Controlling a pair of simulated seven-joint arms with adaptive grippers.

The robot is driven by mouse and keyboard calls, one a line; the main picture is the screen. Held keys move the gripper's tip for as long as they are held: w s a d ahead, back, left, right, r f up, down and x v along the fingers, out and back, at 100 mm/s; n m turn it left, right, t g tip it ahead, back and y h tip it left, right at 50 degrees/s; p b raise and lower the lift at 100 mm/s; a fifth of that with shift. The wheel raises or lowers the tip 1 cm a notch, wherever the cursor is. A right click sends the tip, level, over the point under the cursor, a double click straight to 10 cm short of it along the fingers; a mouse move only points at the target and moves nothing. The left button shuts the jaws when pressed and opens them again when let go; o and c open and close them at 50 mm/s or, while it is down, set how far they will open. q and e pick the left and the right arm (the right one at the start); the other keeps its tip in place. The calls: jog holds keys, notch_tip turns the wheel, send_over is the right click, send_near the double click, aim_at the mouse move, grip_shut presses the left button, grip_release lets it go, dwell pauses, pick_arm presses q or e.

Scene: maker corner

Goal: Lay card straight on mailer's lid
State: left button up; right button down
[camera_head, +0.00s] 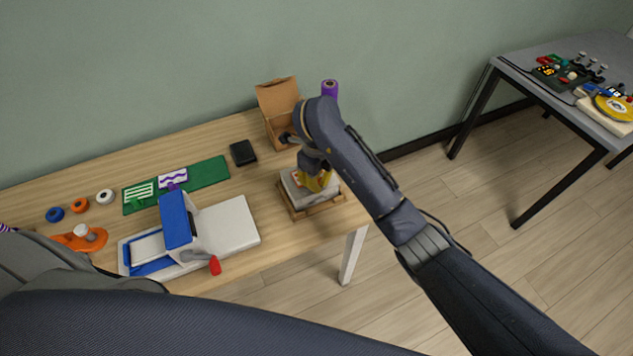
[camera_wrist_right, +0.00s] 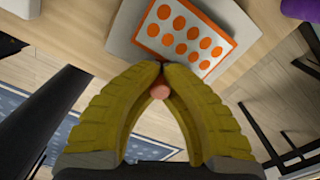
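The card (camera_wrist_right: 185,35) is white with an orange border and several orange dots. It is over a pale grey-white slab (camera_wrist_right: 125,28) in the right wrist view. In the head view the slab sits on a wooden base (camera_head: 312,209), and the card is mostly hidden. A brown cardboard box (camera_head: 281,130) with its lid (camera_head: 278,95) raised, perhaps the mailer, stands behind. My right gripper (camera_wrist_right: 161,66) has its yellow fingertips together at the card's near edge; I cannot tell whether they pinch it. My left gripper is not in view.
A purple roll (camera_head: 330,89) stands beside the box, and a black block (camera_head: 243,153) lies to its left. A green mat (camera_head: 208,173) holds two patterned cards. A blue and white machine (camera_head: 180,222) fills the front left.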

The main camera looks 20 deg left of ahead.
jog(key=shift+f, duration=0.4)
jog(key=c, duration=1.5)
grip_release()
